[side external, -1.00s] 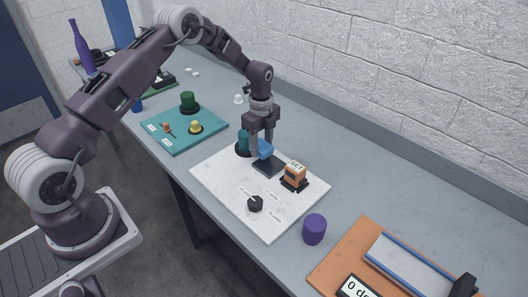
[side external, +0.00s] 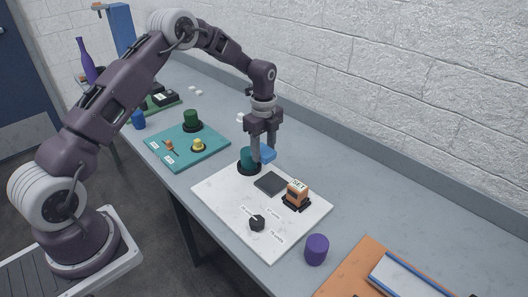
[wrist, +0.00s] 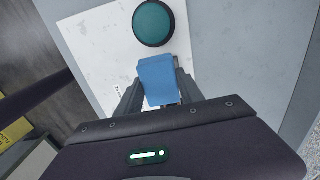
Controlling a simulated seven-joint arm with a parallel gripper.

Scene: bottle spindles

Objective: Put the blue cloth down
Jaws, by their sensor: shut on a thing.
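The blue cloth (side external: 267,155) is a small folded piece held between the fingers of my gripper (side external: 262,160), above the far part of the white board (side external: 222,198). In the wrist view the blue cloth (wrist: 158,78) sits between the two dark fingers of my gripper (wrist: 160,92). My gripper is shut on it. A dark square pad (side external: 271,182) lies bare on the white board, below and in front of the cloth. A teal round piece (side external: 246,155) stands beside the cloth at the board's far corner; it also shows in the wrist view (wrist: 153,22).
An orange block marked SET (side external: 297,193) and a black knob (side external: 257,222) are on the white board. A purple cylinder (side external: 316,249) stands off its near corner. A teal board (side external: 186,150) with small pieces lies to the left.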

